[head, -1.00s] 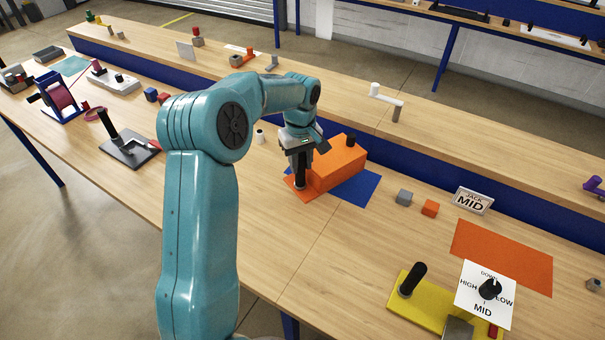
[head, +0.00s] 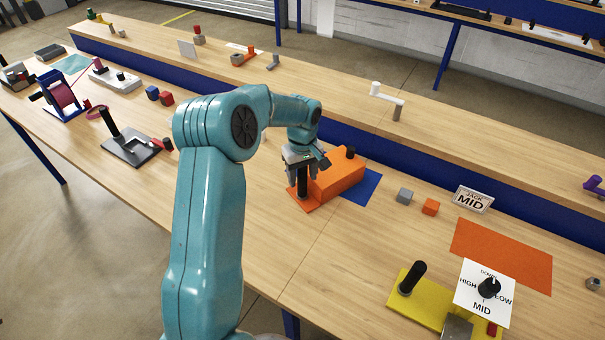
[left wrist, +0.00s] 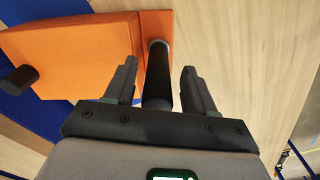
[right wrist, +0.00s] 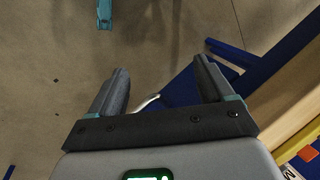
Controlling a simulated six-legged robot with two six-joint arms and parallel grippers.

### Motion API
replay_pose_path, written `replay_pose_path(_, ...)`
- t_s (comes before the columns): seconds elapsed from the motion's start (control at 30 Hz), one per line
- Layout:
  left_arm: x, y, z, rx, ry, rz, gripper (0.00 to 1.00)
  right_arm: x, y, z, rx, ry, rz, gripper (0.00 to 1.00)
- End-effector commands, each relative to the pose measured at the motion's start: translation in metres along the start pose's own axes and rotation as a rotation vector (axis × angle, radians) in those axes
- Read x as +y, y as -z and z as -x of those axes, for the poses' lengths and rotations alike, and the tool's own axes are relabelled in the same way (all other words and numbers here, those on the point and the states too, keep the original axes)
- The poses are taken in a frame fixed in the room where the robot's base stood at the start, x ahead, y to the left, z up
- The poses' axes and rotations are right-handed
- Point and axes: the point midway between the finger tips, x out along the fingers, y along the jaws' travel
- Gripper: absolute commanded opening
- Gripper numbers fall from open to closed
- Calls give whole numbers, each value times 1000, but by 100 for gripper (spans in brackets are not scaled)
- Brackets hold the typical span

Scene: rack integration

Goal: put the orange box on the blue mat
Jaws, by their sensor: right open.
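The orange box (head: 336,180) has a black upright post at each end and a flat orange flange at its near end. It covers much of the blue mat (head: 362,188), whose right part shows bare. Whether the box rests flat on the mat is not clear. My left gripper (head: 303,176) is over the near post (left wrist: 158,72). In the left wrist view its fingers (left wrist: 158,82) stand either side of that post with gaps, open. The orange box (left wrist: 80,55) extends to the left there. My right gripper (right wrist: 160,80) is open and empty above the floor.
An orange mat (head: 505,255) and a yellow base with a black post (head: 408,285) lie farther right. A raised shelf (head: 420,125) runs behind. Bare wood lies in front.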

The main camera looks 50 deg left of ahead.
Motion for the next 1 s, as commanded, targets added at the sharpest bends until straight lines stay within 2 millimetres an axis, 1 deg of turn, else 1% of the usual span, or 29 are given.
replay_pose_path(0.13, 0, 0, 1, 0, 0, 0, 55, 0, 0, 1, 0, 0, 0, 81)
replay_pose_path(0.2, 0, 0, 5, 1, -1, 0, 55, -1, 0, 3, 0, 0, 0, 81)
replay_pose_path(0.27, 1, 1, 10, 2, -2, 0, 55, 0, 0, 0, 0, 0, 0, 81)
replay_pose_path(0.37, 1, 0, 28, 3, -4, 0, 55, 1, 0, -3, 0, 0, 0, 81)
replay_pose_path(0.6, 1, 1, 85, 4, -4, 0, 55, 3, 0, -7, 0, 0, 0, 81)
replay_pose_path(0.7, 1, 0, 103, 2, -3, 0, 55, 3, 0, -7, 0, 0, 0, 81)
replay_pose_path(0.83, 1, 0, 117, 1, -1, 0, 55, 3, 0, -8, 0, 0, 0, 81)
replay_pose_path(1.0, 0, 0, 123, 0, 0, 0, 55, 3, 0, -7, 0, 0, 0, 81)
